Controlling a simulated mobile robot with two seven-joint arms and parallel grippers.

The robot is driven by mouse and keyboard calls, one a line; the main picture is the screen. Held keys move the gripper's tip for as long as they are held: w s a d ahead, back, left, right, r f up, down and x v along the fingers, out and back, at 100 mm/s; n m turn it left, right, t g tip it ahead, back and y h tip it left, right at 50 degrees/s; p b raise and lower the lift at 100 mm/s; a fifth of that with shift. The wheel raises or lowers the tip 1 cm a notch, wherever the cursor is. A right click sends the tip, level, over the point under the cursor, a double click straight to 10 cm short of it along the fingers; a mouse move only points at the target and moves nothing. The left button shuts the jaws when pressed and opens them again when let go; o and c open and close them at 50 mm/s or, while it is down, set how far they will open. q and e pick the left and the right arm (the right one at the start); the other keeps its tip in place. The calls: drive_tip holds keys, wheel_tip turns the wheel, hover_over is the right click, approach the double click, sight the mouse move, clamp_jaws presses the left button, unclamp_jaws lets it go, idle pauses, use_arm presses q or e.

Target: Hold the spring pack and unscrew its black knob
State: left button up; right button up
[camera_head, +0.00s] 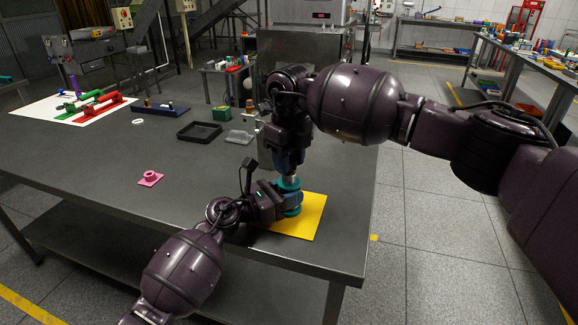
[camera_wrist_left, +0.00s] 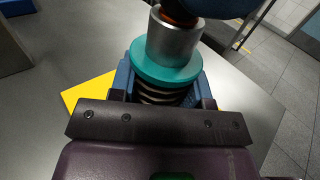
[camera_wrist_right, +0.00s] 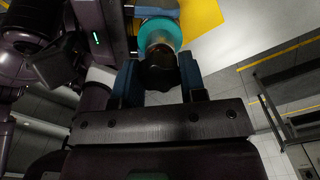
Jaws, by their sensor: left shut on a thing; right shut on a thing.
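The spring pack stands upright over the yellow mat (camera_head: 312,216). Its teal upper disc (camera_head: 289,184) shows in the head view. In the left wrist view I see the teal disc (camera_wrist_left: 167,70), dark coils (camera_wrist_left: 160,97) below it and a silver cylinder (camera_wrist_left: 174,42) above. My left gripper (camera_head: 288,199) is shut on the pack's body from the side, below the upper disc. My right gripper (camera_head: 289,163) points down from above. Its blue fingers are shut on the black knob (camera_wrist_right: 160,72), on top of the pack. The knob is mostly hidden in the head view.
A black tray (camera_head: 199,131), a green box (camera_head: 222,113) and a clear dish (camera_head: 239,137) stand farther back. The table's right edge is close to the mat.

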drive_tip(key=o, duration=1)
drive_tip(key=shift+f, duration=0.2)
drive_tip(key=shift+r, duration=0.1)
drive_tip(key=shift+r, duration=0.1)
drive_tip(key=shift+r, duration=1.05)
drive_tip(key=m, duration=0.7)
drive_tip(key=m, duration=0.6)
drive_tip(key=shift+m, duration=0.4)
